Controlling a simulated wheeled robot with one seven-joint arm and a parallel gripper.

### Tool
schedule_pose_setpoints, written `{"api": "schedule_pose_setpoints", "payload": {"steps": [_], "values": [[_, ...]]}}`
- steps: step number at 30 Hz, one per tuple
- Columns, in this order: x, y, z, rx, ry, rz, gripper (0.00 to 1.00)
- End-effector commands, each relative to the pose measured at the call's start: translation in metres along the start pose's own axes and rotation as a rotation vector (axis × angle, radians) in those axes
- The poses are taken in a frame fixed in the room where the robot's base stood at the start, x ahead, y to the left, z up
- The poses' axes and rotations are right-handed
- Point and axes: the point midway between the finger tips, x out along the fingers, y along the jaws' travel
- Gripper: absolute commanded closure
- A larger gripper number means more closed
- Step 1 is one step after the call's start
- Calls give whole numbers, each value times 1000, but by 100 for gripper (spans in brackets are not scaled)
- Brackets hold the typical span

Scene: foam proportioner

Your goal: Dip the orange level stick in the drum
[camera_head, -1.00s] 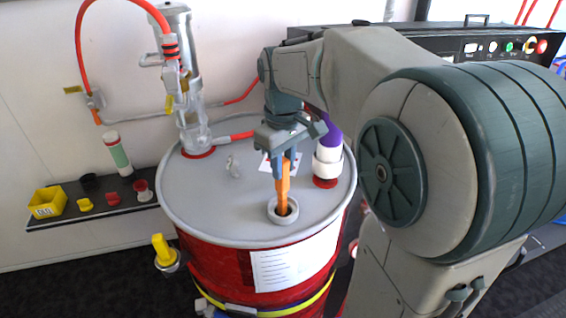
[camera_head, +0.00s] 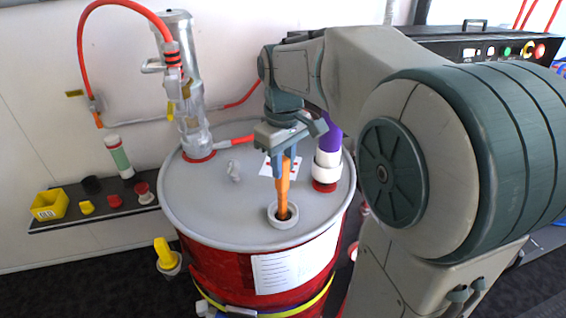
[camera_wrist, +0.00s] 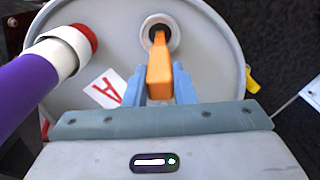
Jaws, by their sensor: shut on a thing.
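The orange level stick (camera_head: 283,193) stands upright with its lower end inside the round grey opening (camera_head: 283,222) on the drum lid. My gripper (camera_head: 284,163) is shut on the upper part of the stick, above the lid. In the wrist view my gripper (camera_wrist: 160,92) holds the orange stick (camera_wrist: 159,70) between two blue-grey fingers, and its far end enters the dark hole of the ring (camera_wrist: 172,30). The red drum (camera_head: 215,262) has a grey lid and a white label. The stick's lower end is hidden inside the drum.
A metal pump (camera_head: 190,95) with a red hose stands at the lid's back left. A purple and white fitting (camera_head: 328,150) stands close to the right of my gripper. A shelf (camera_head: 100,213) at left holds a yellow bin (camera_head: 48,204) and several caps. A yellow-handled plug (camera_head: 166,254) hangs beside the drum.

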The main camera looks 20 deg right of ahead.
Motion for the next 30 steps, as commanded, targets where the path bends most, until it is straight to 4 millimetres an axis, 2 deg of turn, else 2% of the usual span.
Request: {"api": "schedule_pose_setpoints", "payload": {"steps": [1, 30], "values": [[-9, 0, 0, 0, 1, 0, 100], [-97, 0, 0, 0, 0, 0, 100]]}}
